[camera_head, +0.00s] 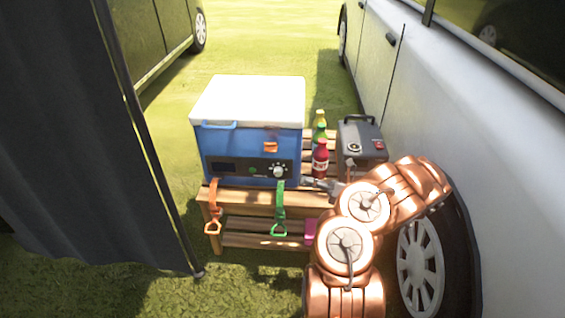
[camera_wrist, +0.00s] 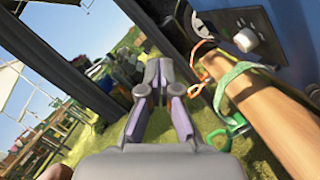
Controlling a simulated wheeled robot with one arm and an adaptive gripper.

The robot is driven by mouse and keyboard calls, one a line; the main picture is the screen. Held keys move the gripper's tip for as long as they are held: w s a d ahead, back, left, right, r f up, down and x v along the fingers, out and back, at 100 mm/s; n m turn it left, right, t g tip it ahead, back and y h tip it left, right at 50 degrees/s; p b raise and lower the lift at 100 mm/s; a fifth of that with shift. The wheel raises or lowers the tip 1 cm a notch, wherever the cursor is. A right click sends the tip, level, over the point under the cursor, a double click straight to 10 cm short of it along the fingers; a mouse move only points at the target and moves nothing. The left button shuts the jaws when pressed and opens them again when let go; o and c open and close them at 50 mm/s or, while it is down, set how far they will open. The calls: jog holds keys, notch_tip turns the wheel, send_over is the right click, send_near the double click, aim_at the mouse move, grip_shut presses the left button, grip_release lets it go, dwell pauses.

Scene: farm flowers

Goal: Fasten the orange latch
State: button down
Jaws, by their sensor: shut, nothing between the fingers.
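A blue cooler box (camera_head: 240,142) with a white lid (camera_head: 248,100) stands on a slatted wooden bench (camera_head: 240,200). A small orange latch (camera_head: 271,147) sits on the upper right of its front. An orange strap (camera_head: 213,209) with a loop end hangs over the bench's left front; it also shows in the wrist view (camera_wrist: 201,52). My gripper (camera_head: 308,183) is near the cooler's lower right corner, apart from both orange parts. In the wrist view its fingers (camera_wrist: 158,66) are together and empty. The orange latch is not visible in the wrist view.
A green strap (camera_head: 279,208) hangs at the cooler's front right. Bottles (camera_head: 320,158) and a grey power unit (camera_head: 361,146) stand right of the cooler. A white vehicle (camera_head: 450,130) borders the right; a dark curtain (camera_head: 85,130) borders the left.

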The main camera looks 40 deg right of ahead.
aim_at(271, 148)
jog(key=w+a+r+b, duration=0.3)
jog(key=w+a+r, duration=0.1)
jog(key=w, duration=0.5)
jog(key=shift+w+a+r, duration=0.2)
jog(key=shift+a+r, duration=0.1)
jog(key=shift+r, duration=0.2)
